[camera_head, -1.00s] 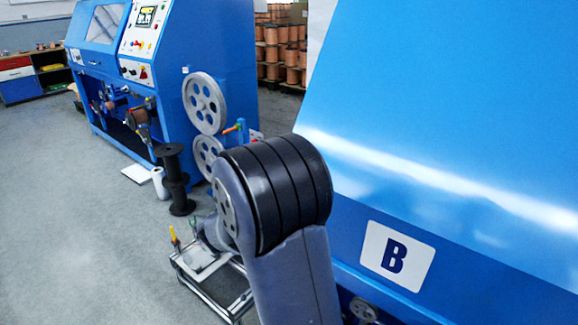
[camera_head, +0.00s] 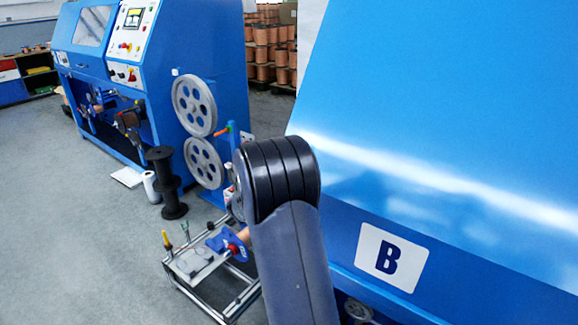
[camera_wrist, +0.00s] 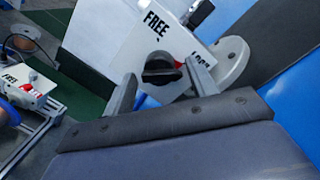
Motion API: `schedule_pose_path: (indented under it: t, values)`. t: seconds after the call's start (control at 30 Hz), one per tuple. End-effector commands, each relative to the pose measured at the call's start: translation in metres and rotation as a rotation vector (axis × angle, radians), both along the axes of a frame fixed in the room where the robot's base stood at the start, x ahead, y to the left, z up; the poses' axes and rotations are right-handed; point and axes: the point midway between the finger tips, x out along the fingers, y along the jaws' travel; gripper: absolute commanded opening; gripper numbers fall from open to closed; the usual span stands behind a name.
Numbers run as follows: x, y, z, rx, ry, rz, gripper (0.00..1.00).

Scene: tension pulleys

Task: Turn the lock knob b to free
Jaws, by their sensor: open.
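A black lock knob (camera_wrist: 160,66) sits on a white plate (camera_wrist: 128,55) in the wrist view. The plate reads FREE above the knob and LOCK to its right, partly covered by a finger. A red mark shows at the knob's right side, towards LOCK. My gripper (camera_wrist: 160,71) is open, with one finger on each side of the knob in the picture. I cannot tell whether the fingers touch it. No letter shows on this plate. In the head view my arm hides the gripper and this knob.
A second FREE-labelled box (camera_wrist: 24,88) with a red part stands at left in the wrist view. The blue machine with a "B" sign (camera_head: 391,257) fills the right. Grey floor at left is open.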

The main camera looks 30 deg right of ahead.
Motion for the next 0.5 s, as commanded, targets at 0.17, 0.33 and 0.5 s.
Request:
schedule_pose_path:
  t: [0.17,0.33,0.5]
  values:
    - [0.0021,-0.0038,0.0003,-0.001,0.000,0.001,0.55]
    - [0.0019,-0.0035,0.0002,-0.001,0.000,0.001,0.55]
    - [0.0018,-0.0034,0.0001,-0.001,0.000,0.001,0.41]
